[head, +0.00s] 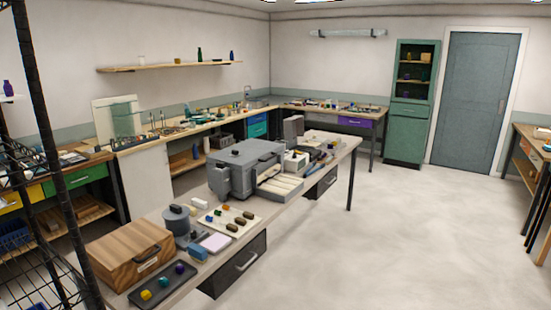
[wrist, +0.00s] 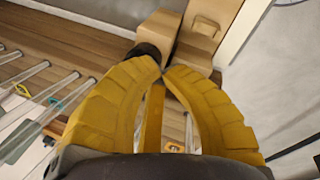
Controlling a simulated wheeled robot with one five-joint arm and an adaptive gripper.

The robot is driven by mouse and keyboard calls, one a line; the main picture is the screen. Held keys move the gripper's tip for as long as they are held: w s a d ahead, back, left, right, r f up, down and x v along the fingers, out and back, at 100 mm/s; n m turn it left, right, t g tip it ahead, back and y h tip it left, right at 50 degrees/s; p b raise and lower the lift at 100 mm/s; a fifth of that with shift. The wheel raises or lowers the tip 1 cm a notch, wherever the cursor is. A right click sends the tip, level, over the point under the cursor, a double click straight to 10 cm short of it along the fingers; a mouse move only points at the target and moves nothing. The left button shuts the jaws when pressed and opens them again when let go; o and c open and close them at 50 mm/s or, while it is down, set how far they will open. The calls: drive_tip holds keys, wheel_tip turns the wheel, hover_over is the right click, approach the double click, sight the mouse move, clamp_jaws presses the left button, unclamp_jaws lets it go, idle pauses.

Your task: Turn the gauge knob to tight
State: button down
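My gripper (wrist: 163,72) shows in the wrist view as two thick yellow ribbed fingers. Their tips meet or nearly meet, with nothing visible held between them. A dark round knob-like piece (wrist: 147,50) is just beyond the left fingertip, partly hidden by it; I cannot tell whether they touch. I cannot tell for sure whether it is the gauge knob. Next to it are tan box-shaped parts (wrist: 200,32). In the head view my gripper does not show, and I cannot make out a gauge knob with a marked setting.
Several clear glass rods (wrist: 40,115) lie at the left of the wrist view, over a wooden surface (wrist: 90,40). In the head view a long bench carries a grey machine (head: 240,165), a wooden case (head: 128,250) and a dark tray (head: 185,290). The floor (head: 420,230) at right is clear.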

drive_tip(key=shift+s+p, duration=0.55)
drive_tip(key=shift+p, duration=0.4)
drive_tip(key=shift+s, duration=0.3)
drive_tip(key=shift+s+a, duration=0.2)
drive_tip(key=shift+a, duration=0.2)
idle(0.4)
drive_tip(key=shift+d+p+v, duration=0.25)
drive_tip(key=shift+p+v, duration=0.25)
drive_tip(key=shift+v, duration=0.5)
drive_tip(key=shift+d+v, duration=0.25)
drive_tip(key=shift+v, duration=0.75)
drive_tip(key=shift+d+v, duration=0.25)
drive_tip(key=shift+v, duration=0.7)
drive_tip(key=c, duration=1.9)
unclamp_jaws()
drive_tip(key=shift+w+r, duration=0.1)
drive_tip(key=shift+r, duration=0.05)
drive_tip(key=shift+c, duration=0.2)
clamp_jaws()
